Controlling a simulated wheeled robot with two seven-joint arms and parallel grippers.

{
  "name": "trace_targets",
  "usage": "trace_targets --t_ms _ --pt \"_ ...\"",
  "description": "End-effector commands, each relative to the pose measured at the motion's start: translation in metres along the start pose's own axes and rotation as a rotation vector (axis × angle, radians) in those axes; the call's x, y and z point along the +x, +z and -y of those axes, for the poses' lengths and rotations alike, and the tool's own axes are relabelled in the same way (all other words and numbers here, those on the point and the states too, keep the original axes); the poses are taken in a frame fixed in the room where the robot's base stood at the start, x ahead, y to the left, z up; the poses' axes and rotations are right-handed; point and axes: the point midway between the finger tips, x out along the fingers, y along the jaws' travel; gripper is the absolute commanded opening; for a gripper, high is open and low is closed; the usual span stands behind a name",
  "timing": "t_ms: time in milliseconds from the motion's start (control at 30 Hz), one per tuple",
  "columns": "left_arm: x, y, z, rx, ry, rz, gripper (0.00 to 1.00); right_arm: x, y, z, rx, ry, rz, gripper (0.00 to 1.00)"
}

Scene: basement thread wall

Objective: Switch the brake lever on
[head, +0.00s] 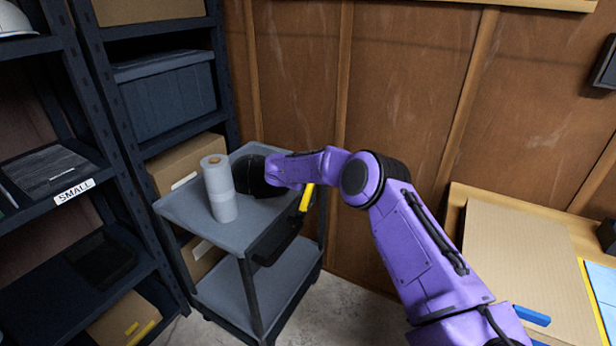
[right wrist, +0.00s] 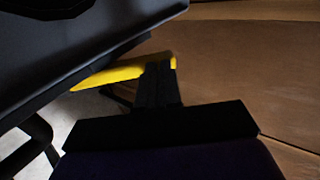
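The brake lever (head: 306,197) is a yellow bar at the right side of a grey two-shelf cart (head: 178,206), slanting down below my purple right wrist. In the right wrist view the yellow lever (right wrist: 108,76) runs from lower left to upper right. My right gripper (right wrist: 160,72) shows there as two dark fingers close together, their tips overlapping the lever's right end. They look shut; I cannot tell whether they touch it. In the head view the fingers are hidden. My left gripper is not in view.
A grey-white roll (head: 219,190) stands on the cart's top, with a black round object (head: 249,176) beside it. Dark shelving (head: 128,170) stands at the left. A wooden wall (head: 300,90) is behind. A workbench with a cardboard sheet (head: 525,255) is at the right.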

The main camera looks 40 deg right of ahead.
Motion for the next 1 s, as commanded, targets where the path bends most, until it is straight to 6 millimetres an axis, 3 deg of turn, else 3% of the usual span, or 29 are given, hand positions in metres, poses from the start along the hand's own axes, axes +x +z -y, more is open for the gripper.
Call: trace_targets --t_ms 167,367,400,700,1000 --pt "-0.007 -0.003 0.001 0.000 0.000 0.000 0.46 -0.009 0.002 0.005 -0.002 -0.004 0.002 0.00" --pt "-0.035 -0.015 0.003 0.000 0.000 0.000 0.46 -0.058 0.015 0.009 -0.010 -0.005 0.017 0.00" --pt "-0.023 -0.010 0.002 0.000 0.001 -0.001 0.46 -0.064 0.015 0.003 -0.008 -0.005 0.018 0.00" --pt "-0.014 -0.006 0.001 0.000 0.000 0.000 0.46 -0.129 0.013 0.007 -0.007 -0.005 0.015 0.00" --pt "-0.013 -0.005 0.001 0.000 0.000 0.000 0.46 -0.148 0.012 0.009 -0.008 -0.004 0.013 0.00"
